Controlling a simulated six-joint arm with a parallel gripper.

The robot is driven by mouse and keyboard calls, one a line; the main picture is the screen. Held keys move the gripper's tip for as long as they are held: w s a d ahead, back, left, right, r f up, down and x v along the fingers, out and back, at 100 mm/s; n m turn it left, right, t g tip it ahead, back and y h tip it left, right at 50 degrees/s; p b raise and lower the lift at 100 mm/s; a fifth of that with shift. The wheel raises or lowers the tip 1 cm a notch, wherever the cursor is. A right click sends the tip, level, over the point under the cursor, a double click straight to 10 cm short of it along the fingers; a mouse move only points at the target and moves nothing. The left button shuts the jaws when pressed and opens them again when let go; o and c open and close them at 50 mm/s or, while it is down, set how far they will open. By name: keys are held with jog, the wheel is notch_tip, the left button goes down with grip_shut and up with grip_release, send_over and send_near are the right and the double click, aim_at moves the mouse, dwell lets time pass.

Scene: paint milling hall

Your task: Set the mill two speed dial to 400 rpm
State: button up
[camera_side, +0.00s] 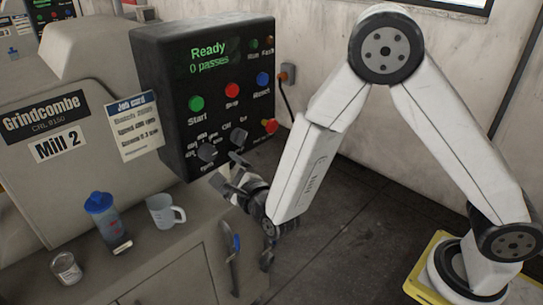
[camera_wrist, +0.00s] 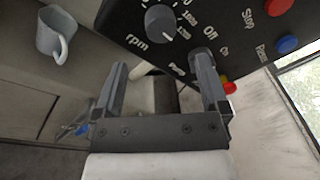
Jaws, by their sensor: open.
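The mill two speed dial is a dark round knob (camera_side: 207,152) at the lower left of the black control panel (camera_side: 180,130). In the wrist view the dial (camera_wrist: 160,22) is at the top centre, with "rpm" below left and numbers including 1000 beside it. A pale mark shows near its lower right edge; I cannot read the exact setting. My gripper (camera_side: 229,170) is open and empty, just below and in front of the panel. In the wrist view its fingers (camera_wrist: 163,68) are spread below the dial, apart from it.
An Off/On knob (camera_side: 238,138) sits right of the dial, close to one finger. Green Start (camera_side: 196,103), red Stop (camera_side: 232,90), blue Reset (camera_side: 263,78) and a lower red button (camera_side: 270,126) are nearby. A mug (camera_side: 165,211), blue-lidded bottle (camera_side: 105,215) and can (camera_side: 66,267) stand on the ledge.

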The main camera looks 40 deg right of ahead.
aim_at(211, 156)
jog(key=shift+w, duration=0.1)
jog(key=shift+w+d, duration=0.25)
jog(key=shift+w, duration=1.65)
jog(key=shift+w+d, duration=0.2)
jog(key=shift+w, duration=1.7)
grip_shut()
